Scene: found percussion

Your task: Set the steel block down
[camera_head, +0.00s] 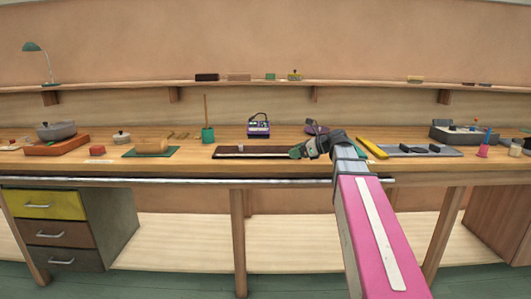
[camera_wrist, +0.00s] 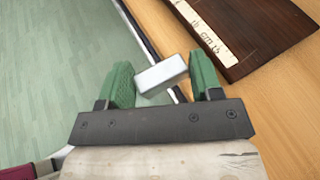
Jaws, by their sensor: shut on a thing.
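The steel block (camera_wrist: 163,75) is a small pale grey bar in the wrist view. It sits between the two green fingers of my gripper (camera_wrist: 160,66), with its ends against them. My gripper is shut on it. Behind the block the wrist view shows the front edge of the bench and its metal rail (camera_wrist: 140,32). In the head view my gripper (camera_head: 297,152) is low near the bench's front, at the right end of a dark board. The block cannot be made out there.
The dark wooden board (camera_wrist: 262,30) with a pale lettered strip lies on the bench beside the gripper. A yellow bar (camera_head: 372,147) and a grey tray (camera_head: 430,153) lie to the right.

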